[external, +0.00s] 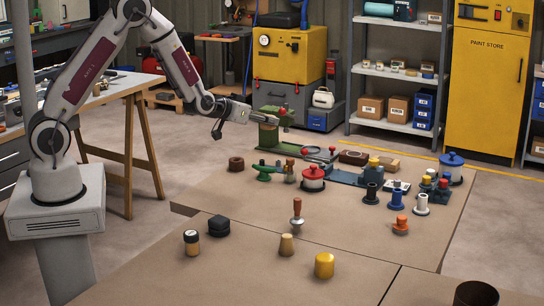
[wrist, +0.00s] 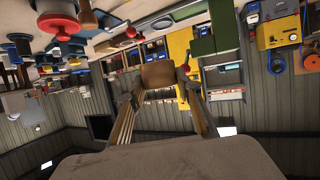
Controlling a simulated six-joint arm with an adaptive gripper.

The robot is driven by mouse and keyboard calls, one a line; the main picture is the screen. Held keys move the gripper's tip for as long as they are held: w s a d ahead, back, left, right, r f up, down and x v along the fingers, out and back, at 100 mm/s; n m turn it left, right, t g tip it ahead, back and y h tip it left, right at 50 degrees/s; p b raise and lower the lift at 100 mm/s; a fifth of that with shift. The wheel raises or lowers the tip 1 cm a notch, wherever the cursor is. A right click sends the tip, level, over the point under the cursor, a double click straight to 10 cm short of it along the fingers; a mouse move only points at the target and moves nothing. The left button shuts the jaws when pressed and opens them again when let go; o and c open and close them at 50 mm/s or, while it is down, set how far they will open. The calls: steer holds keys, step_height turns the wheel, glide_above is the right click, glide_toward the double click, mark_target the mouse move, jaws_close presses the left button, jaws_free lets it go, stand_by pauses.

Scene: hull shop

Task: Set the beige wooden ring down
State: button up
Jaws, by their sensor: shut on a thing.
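My gripper (wrist: 161,85) is shut on the beige wooden ring (wrist: 160,75), which shows between the two fingertips in the wrist view. From this angle it looks like a plain tan-brown block, and its hole is hidden. In the external view my gripper (external: 247,111) reaches out roughly level, above the back left of the brown table (external: 225,200). The ring is hard to make out there against the green machine behind. It is held up in the air, clear of the table top.
A dark brown ring (external: 236,163) lies at the table's back left. A red-lidded pot (external: 313,178), a blue-lidded pot (external: 452,166) and several knobs and spools crowd the back and right. A black block (external: 219,226) and wooden pieces stand in front. Bare table lies between them.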

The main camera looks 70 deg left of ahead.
steer(key=s+d+m+t+h, duration=0.1)
steer(key=s+d+m+h, duration=0.15)
steer(key=d, duration=2.75)
steer(key=s+d+m+h, duration=0.1)
steer(key=s+d+h, duration=0.1)
steer(key=s+d, duration=1.7)
steer(key=shift+y, duration=0.25)
steer(key=shift+w+d+f, duration=0.2)
steer(key=shift+w+f, duration=0.05)
steer(key=shift+f, duration=0.7)
steer(key=shift+w+d+f, duration=0.25)
steer(key=shift+f, duration=0.65)
steer(key=shift+w+d+f, duration=0.2)
steer(key=shift+w+f, duration=0.05)
steer(key=shift+f, duration=0.7)
steer(key=shift+f, duration=0.15)
steer(key=shift+f, duration=2.75)
